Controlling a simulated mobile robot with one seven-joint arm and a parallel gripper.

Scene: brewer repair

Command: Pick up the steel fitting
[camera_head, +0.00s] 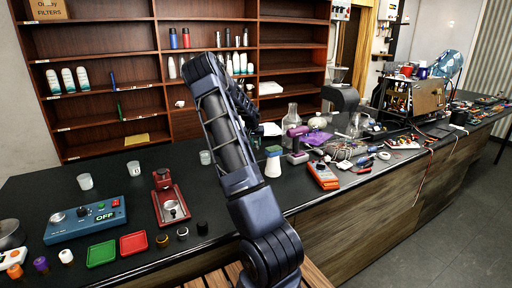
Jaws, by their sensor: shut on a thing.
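A small grey, ring-like piece (182,233), which looks like the steel fitting, stands on the dark counter (130,190) at the lower left. It is between a brass-coloured ring (162,240) and a black piece (202,228). My dark arm rises across the middle and bends back down behind itself towards the counter. The jaws of my gripper are hidden behind the arm, so their hold cannot be seen.
A blue box marked OFF (86,221), a red device (171,206), a green tray (101,253) and a red tray (133,243) surround the small pieces. An orange meter (323,175), a purple drill (297,143) and cables crowd the counter right of my arm.

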